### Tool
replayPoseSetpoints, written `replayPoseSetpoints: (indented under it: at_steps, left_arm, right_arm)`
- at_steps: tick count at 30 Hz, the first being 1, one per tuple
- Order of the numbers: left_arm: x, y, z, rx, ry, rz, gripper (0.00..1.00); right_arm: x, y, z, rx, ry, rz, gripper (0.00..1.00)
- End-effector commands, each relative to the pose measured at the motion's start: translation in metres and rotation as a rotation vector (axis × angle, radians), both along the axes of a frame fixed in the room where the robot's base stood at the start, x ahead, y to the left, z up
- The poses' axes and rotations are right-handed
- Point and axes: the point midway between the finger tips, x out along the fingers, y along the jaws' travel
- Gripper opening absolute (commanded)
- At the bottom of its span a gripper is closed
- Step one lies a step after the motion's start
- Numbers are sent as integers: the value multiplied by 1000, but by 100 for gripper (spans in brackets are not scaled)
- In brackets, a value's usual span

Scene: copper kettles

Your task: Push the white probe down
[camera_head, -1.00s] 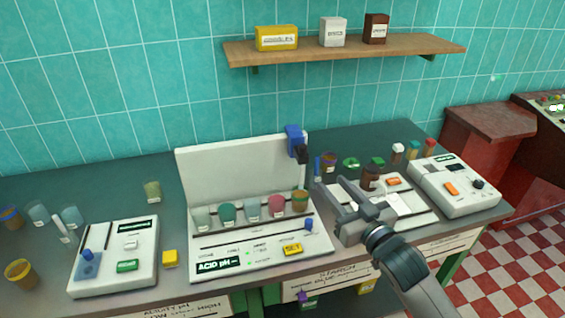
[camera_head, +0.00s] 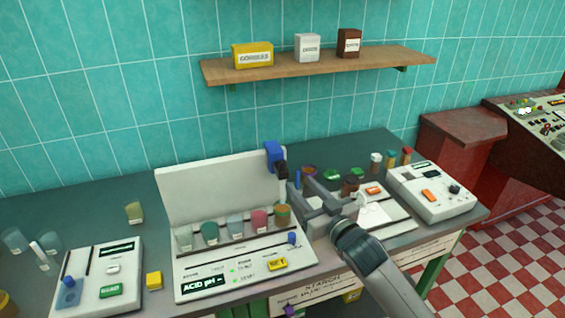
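A blue holder (camera_head: 274,157) with a black part below it sits at the right end of the upright white back panel of the pH unit. A thin pale rod (camera_head: 283,188), apparently the white probe, hangs below it over the rightmost cup (camera_head: 282,214) in the row. My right gripper (camera_head: 299,189) is just right of the probe, with its fingers pointing toward it. The fingers look apart, with nothing visible between them. I cannot tell whether a finger touches the probe. My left gripper is not in view.
Several coloured cups (camera_head: 209,231) stand in the pH unit (camera_head: 190,272). Another device (camera_head: 430,190), bottles and a brown jar (camera_head: 350,186) are at right. A wooden shelf (camera_head: 320,68) hangs above.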

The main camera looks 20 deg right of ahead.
Motion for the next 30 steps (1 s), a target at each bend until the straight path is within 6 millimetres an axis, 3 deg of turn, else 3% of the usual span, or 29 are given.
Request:
replayPoseSetpoints:
  at_steps: [6, 16, 22, 30]
  left_arm:
    - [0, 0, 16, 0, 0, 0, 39]
    - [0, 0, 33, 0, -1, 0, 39]
    - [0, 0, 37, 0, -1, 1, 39]
    - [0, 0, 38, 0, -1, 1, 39]
  right_arm:
    - [40, 8, 3, 1, 1, -1, 37]
    - [91, 17, 2, 1, 1, -1, 37]
    - [108, 21, 1, 0, 1, 0, 37]
    - [114, 22, 0, 0, 0, 0, 37]
